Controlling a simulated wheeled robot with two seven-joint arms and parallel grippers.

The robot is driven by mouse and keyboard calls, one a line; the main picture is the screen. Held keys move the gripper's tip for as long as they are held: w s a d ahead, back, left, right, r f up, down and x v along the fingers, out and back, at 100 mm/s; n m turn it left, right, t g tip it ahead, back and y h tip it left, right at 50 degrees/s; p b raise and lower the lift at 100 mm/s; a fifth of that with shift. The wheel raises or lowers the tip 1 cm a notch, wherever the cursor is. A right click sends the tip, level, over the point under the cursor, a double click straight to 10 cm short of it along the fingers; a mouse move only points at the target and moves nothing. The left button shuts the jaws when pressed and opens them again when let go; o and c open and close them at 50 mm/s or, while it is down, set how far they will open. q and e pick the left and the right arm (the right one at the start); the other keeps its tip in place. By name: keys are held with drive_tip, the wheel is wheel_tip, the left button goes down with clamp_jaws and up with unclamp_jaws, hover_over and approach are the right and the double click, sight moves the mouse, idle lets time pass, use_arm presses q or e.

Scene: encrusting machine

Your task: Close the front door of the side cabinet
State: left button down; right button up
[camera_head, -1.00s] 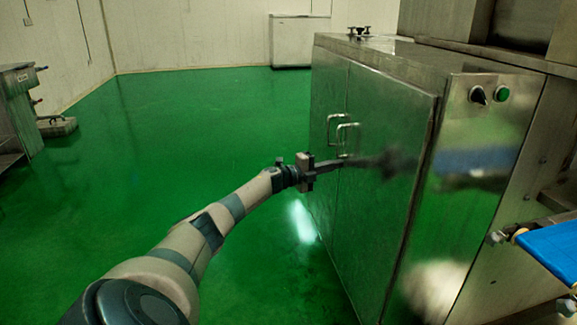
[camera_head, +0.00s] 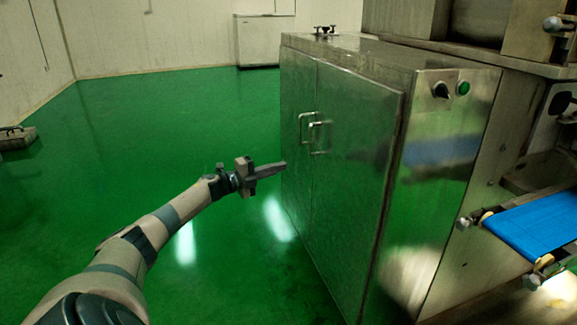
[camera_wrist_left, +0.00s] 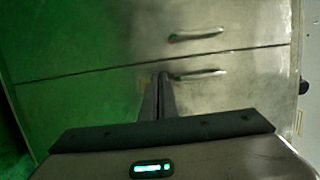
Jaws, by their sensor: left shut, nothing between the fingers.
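The side cabinet (camera_head: 440,165) is a steel box standing right of centre in the head view. Its near door (camera_head: 350,215) and far door (camera_head: 297,165) look almost flush with each other; a thin dark line runs along the near door's right edge, and I cannot tell if it is fully shut. Two bar handles (camera_head: 317,138) sit side by side at the seam. My left gripper (camera_head: 284,164) is shut and empty, with its tips pointing at the doors and apparently apart from them.
A knob and green button (camera_head: 463,88) are on the cabinet's right side panel. A blue conveyor belt (camera_head: 540,225) juts out at the right. A white box (camera_head: 260,40) stands by the back wall. The green floor (camera_head: 150,130) to the left is mostly open.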

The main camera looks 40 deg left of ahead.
use_arm(q)
drive_tip(key=shift+s+a, duration=0.35)
drive_tip(key=shift+s, duration=0.3)
drive_tip(key=shift+s+a, duration=0.3)
drive_tip(key=shift+s, duration=0.3)
use_arm(e)
drive_tip(key=shift+f, duration=0.3)
drive_tip(key=shift+s+f, duration=0.1)
